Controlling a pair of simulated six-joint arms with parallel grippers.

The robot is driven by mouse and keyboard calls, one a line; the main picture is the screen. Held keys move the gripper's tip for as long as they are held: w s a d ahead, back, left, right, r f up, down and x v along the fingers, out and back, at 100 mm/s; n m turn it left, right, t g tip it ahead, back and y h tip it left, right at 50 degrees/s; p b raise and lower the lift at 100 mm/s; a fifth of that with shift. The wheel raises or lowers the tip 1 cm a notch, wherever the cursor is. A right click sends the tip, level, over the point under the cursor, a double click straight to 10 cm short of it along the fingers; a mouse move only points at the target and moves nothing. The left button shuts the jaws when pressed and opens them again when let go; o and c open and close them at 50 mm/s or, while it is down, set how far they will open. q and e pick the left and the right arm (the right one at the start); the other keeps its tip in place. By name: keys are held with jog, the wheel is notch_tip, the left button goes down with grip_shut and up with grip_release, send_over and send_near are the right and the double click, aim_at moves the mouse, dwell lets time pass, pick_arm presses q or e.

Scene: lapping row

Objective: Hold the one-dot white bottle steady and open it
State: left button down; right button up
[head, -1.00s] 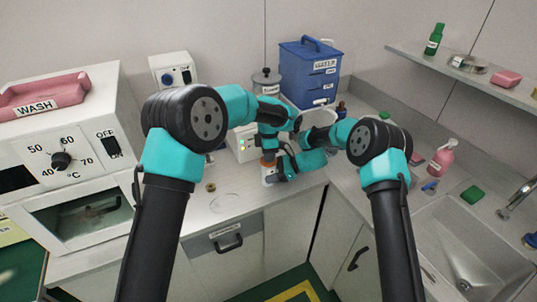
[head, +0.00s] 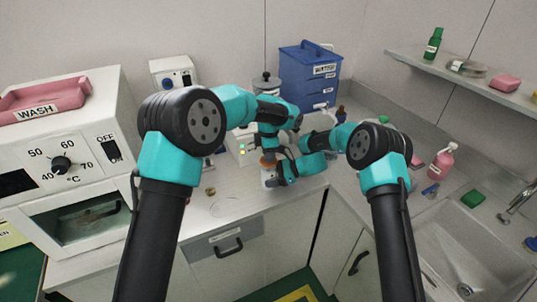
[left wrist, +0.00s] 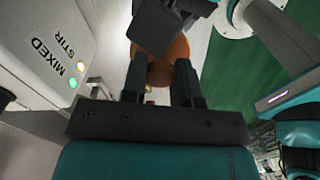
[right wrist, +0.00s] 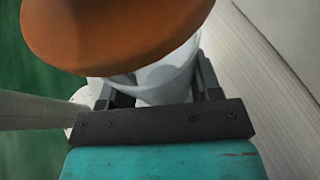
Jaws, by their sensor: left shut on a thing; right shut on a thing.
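The white bottle (head: 267,179) stands upright near the counter's front edge, with a wide orange-brown cap (head: 268,161) on top. My left gripper (head: 269,156) comes from above and is shut on the cap, which shows between its fingers in the left wrist view (left wrist: 158,72). My right gripper (head: 275,181) is shut on the bottle's body from the side. In the right wrist view the white body (right wrist: 165,78) sits between the fingers, under the cap (right wrist: 120,30). The one-dot mark is not visible; my grippers hide much of the bottle.
A small brass-coloured piece (head: 210,190) lies on the counter to the left. A white device with lit lamps (head: 241,147) stands close behind the bottle. The sink (head: 470,250) is at right.

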pick_arm(q)
jog(key=shift+r, duration=2)
pick_arm(e)
jog(key=o, duration=1.4)
jog(key=shift+c, duration=0.2)
jog(key=shift+d, duration=0.1)
jog(key=v, duration=1.1)
jog(key=shift+d+r, duration=0.25)
jog(key=shift+d, duration=0.1)
